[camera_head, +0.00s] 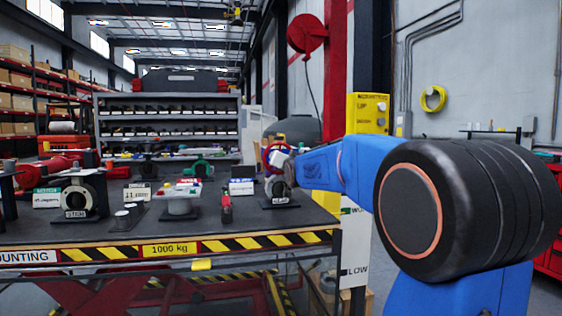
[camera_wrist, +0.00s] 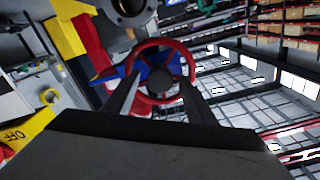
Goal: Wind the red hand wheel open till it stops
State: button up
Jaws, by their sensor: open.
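The red hand wheel (camera_wrist: 161,44) fills the upper middle of the wrist view, with a dark round hub at its centre and blue parts behind it. In the head view the wheel (camera_head: 268,155) shows as a small red ring near the table's right end, partly hidden by my arm. My gripper (camera_wrist: 160,82) is open. Its two dark fingers reach up on either side of the hub, over the lower part of the wheel. I cannot tell whether they touch the rim. In the head view my gripper (camera_head: 289,172) is small and dark in front of the wheel.
The work table (camera_head: 200,232) with a striped front edge carries flanged fittings, labelled boxes and a red-handled tool (camera_head: 226,208). A yellow box (camera_head: 367,113) is on the post behind my arm.

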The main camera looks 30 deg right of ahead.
jog(key=shift+x, duration=0.9)
jog(key=c, duration=1.1)
jog(key=shift+o, duration=0.3)
jog(key=shift+n, duration=0.3)
